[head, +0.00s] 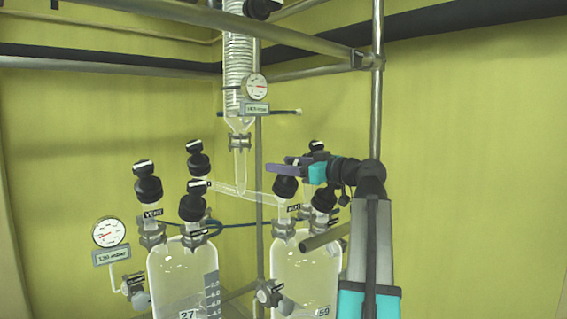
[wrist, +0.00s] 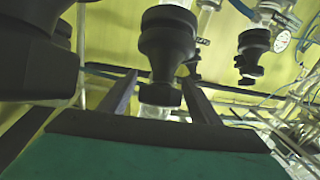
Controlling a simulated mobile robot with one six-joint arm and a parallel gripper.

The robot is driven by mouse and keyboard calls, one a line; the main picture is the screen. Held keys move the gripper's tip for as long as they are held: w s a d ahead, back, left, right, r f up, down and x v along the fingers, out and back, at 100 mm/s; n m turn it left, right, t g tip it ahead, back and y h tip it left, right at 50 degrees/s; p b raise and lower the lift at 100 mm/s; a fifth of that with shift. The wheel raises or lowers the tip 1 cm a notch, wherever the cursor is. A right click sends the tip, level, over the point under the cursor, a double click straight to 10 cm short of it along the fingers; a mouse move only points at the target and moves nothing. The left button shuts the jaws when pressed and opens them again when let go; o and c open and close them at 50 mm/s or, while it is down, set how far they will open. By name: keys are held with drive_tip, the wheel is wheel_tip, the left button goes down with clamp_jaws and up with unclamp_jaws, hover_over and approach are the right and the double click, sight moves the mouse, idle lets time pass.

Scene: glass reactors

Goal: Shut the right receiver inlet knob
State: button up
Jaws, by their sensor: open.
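The right receiver (head: 305,262) is a clear glass vessel with several black knobs on top. A black knob (head: 285,187) at its left front, above a small label too blurred to read surely, seems to be the inlet knob. My gripper (head: 285,163), with purple fingers and a teal body, is open at this knob's top, which the fingers hide. In the wrist view, a large black knob (wrist: 165,45), apparently the same one, has its narrow end between my two open fingers (wrist: 158,98). Whether either finger touches it cannot be told.
Another knob (head: 323,198) stands close on the right, and one (head: 317,150) behind my gripper. The left receiver (head: 180,275) has several knobs. A glass coil condenser (head: 239,75) hangs above. A metal upright (head: 376,90) stands near my arm.

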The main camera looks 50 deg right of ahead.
drive_tip(key=shift+w+a, duration=0.1)
drive_tip(key=shift+w, duration=0.35)
drive_tip(key=c, duration=1.1)
drive_tip(key=shift+o, duration=0.2)
drive_tip(key=shift+m+h, duration=0.5)
drive_tip(key=shift+m, duration=0.1)
